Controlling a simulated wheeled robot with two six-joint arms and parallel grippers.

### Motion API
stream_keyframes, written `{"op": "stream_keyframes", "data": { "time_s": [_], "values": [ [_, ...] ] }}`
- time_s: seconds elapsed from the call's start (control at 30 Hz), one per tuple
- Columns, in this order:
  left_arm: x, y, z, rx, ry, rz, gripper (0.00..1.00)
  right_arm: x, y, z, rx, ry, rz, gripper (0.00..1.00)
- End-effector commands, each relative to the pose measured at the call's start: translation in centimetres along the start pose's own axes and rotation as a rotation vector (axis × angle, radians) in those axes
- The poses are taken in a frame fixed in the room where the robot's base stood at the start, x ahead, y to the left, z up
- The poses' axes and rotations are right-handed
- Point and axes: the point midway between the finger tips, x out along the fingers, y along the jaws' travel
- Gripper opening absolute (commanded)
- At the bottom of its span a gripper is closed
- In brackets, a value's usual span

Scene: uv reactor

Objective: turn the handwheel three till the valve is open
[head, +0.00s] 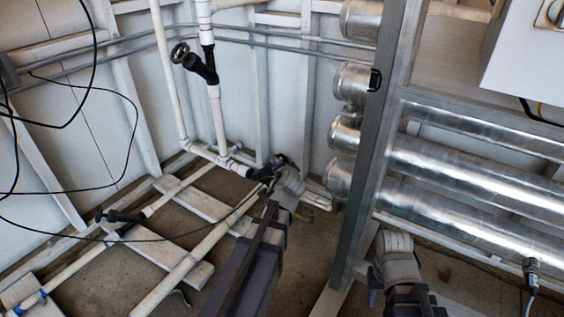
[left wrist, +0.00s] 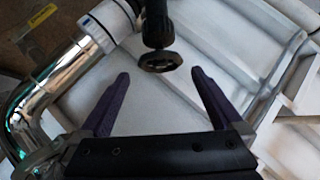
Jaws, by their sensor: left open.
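A black handwheel (left wrist: 158,62) on a black valve shows in the left wrist view. It lies just beyond and between the fingertips of my left gripper (left wrist: 160,74). The two purple fingers are spread, with nothing held between them. In the head view my left arm reaches up to a black valve (head: 262,172) on the low white pipe; the arm hides much of it there. No number is readable on the wheel. My right gripper (head: 374,283) is low at the right in the head view, away from the valves; its fingers are mostly hidden.
Another black handwheel (head: 180,52) sits on the upright pipe at upper left. A further black valve (head: 122,215) is on the floor pipe at left. A grey steel post (head: 368,160) and shiny cylinders (head: 450,165) stand right of my left arm. Loose black cables (head: 75,190) hang at left.

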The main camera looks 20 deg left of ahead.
Motion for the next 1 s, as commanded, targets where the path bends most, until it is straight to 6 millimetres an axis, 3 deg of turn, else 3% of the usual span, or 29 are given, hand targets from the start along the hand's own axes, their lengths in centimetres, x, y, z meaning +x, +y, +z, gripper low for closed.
{"op": "stream_keyframes", "data": {
  "time_s": [0.1, 0.43, 0.67, 1.0],
  "values": [
    [-0.9, 0.0, 0.0, -0.001, 0.000, 0.001, 1.00, -0.4, 0.0, 0.0, 0.000, 0.000, 0.000, 0.39],
    [-0.5, -0.5, -0.2, 0.021, -0.020, 0.009, 1.00, -1.0, 0.1, 0.1, 0.000, 0.000, 0.000, 0.39],
    [1.9, -3.4, -1.0, 0.267, -0.195, 0.165, 1.00, -6.3, 0.6, 0.3, -0.004, -0.001, 0.001, 0.39],
    [3.5, -5.9, -2.0, 0.701, -0.286, 0.602, 1.00, -13.2, 1.4, 0.7, -0.009, -0.004, 0.002, 0.39]
  ]
}}
